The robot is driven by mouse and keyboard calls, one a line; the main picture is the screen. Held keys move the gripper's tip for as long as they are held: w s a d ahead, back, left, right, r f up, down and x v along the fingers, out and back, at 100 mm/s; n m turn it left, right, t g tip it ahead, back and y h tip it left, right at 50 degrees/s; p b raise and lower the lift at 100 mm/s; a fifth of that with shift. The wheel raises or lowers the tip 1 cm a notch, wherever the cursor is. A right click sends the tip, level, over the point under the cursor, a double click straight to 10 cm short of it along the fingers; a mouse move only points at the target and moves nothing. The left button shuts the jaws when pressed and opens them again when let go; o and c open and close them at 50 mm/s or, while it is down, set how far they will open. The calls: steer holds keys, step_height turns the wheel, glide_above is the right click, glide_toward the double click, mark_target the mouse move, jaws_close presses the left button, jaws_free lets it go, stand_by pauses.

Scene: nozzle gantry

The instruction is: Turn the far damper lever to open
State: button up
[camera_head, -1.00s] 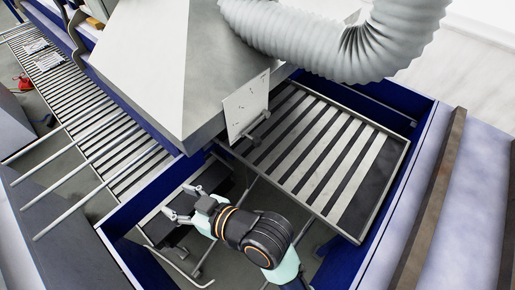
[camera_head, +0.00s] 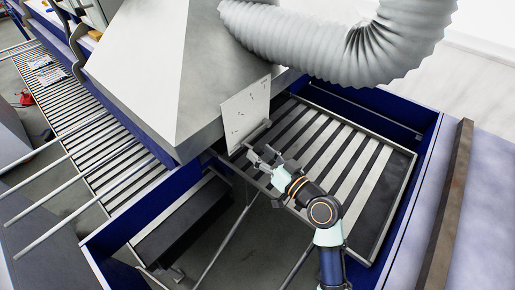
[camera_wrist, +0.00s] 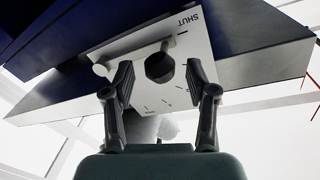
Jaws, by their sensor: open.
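A pale plate (camera_head: 245,112) with small dark marks hangs at the hood's lower edge in the head view. In the wrist view the plate (camera_wrist: 185,45) bears the word SHUT near its upper right corner, and tick marks. A grey lever (camera_head: 259,134) crosses the plate's lower part. In the wrist view a dark round end (camera_wrist: 159,66), seemingly the lever's, shows between my fingers, with a pale bar running left from it. My gripper (camera_head: 263,156) is open just in front of the lever; its fingers (camera_wrist: 160,72) flank the dark end. I cannot tell whether they touch it.
The grey hood (camera_head: 160,75) stands above the plate. A ribbed duct (camera_head: 345,45) curves overhead to the right. A slatted bed (camera_head: 345,165) inside blue walls (camera_head: 432,140) lies beneath my gripper. A roller conveyor (camera_head: 75,115) is at left.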

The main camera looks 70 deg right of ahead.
steer(key=shift+x, duration=1.05)
jaws_close()
